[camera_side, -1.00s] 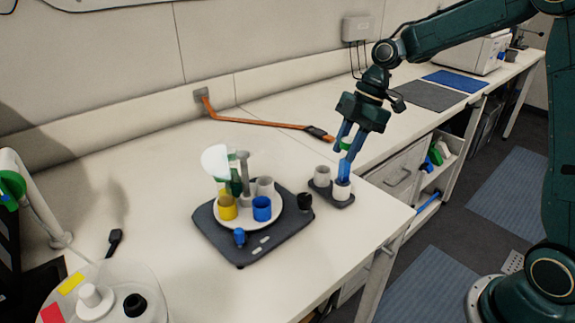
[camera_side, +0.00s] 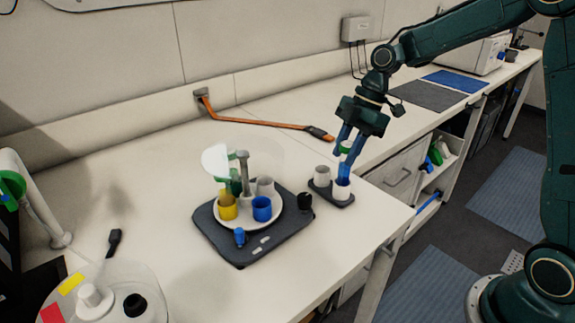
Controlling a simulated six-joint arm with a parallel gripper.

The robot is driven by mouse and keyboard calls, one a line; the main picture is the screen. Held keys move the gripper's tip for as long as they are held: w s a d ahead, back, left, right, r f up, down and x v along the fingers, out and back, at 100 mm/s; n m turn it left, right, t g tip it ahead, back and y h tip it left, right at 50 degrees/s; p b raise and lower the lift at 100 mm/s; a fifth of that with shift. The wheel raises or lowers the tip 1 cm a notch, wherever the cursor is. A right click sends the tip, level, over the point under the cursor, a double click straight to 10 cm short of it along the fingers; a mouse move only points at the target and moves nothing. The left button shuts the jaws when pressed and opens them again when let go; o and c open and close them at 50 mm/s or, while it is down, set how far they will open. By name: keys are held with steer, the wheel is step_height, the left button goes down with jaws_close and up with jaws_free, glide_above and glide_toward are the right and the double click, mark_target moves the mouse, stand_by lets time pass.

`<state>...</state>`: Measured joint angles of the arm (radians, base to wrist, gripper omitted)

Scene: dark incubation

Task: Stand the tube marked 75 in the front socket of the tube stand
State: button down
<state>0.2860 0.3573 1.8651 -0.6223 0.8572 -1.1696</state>
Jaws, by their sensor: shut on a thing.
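The tube stand (camera_side: 347,202) is a small dark base with two pale sockets, near the right edge of the table. The rear socket (camera_side: 322,176) looks empty. My gripper (camera_side: 342,164) is above the front socket (camera_side: 341,190), its blue fingers pointing down and shut on a tube (camera_side: 345,148). A pale and green part of the tube shows between the fingers. The fingertips and the blue lower part come down at the mouth of the front socket. How deep the tube sits is hidden, and the mark 75 cannot be read.
Left of the stand, a dark mat (camera_side: 240,256) holds a round white carrier (camera_side: 244,222) with yellow, blue and grey cups. An orange bar (camera_side: 250,121) lies behind. The table between is clear.

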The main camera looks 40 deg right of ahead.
steer(key=shift+f, duration=1.2)
stand_by(0.9)
steer(key=c, duration=1)
jaws_free()
steer(key=shift+c, duration=0.5)
steer(key=shift+r, duration=0.1)
steer(key=shift+r, duration=2.9)
